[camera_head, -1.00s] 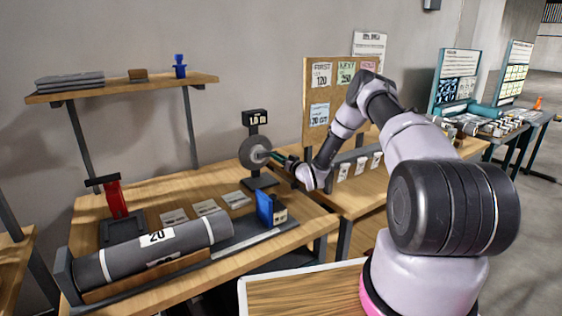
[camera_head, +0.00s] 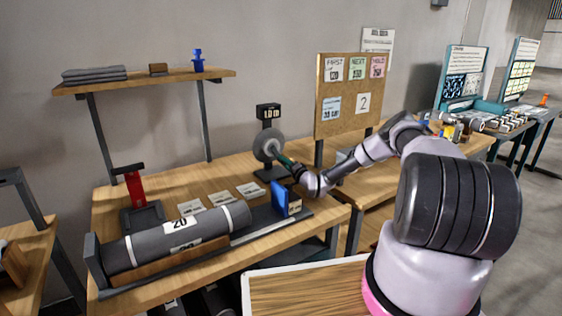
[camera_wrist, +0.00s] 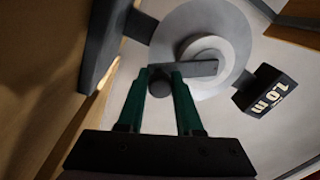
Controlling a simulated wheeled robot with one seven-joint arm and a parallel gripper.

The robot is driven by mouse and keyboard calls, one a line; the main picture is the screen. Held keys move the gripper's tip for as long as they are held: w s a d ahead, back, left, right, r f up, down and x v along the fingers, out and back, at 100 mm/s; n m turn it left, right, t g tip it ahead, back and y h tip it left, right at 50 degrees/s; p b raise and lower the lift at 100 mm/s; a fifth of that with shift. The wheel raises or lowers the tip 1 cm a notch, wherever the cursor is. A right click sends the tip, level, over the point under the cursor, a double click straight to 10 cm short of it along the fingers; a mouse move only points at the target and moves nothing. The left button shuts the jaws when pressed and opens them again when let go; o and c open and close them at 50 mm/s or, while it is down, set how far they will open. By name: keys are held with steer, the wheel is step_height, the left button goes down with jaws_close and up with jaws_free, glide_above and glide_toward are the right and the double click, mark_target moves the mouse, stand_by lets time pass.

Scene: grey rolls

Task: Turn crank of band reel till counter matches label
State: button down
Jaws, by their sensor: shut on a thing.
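The band reel (camera_head: 265,143) is a grey disc on a dark stand at the back of the bench; it also shows in the wrist view (camera_wrist: 232,52). Its dark crank arm (camera_wrist: 195,69) crosses the pale hub and ends in a dark knob (camera_wrist: 160,86). My gripper (camera_head: 281,159) has green fingers, and in the wrist view (camera_wrist: 160,76) they are shut around the knob. The black counter (camera_head: 268,112) sits on top of the stand; in the wrist view (camera_wrist: 268,91) it seems to read 1.0 m. Small label cards (camera_head: 222,199) lie on the bench, their text unreadable.
A grey roll (camera_head: 150,245) marked 20 lies in a wooden cradle at the bench front. A blue block (camera_head: 279,199) and a red-handled tool (camera_head: 134,189) stand nearby. A shelf (camera_head: 140,83) hangs above. A pinboard (camera_head: 338,118) with notes stands right of the reel.

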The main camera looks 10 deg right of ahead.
steer(key=m, duration=0.1)
steer(key=a+m, duration=0.1)
steer(key=m, duration=0.1)
steer(key=shift+s+a+f, duration=0.25)
steer(key=shift+s+f, duration=0.1)
steer(key=shift+f, duration=0.05)
steer(key=shift+s+a+m, duration=0.2)
steer(key=shift+a+m, duration=0.3)
steer(key=shift+m, duration=0.5)
steer(key=c, duration=0.6)
jaws_free()
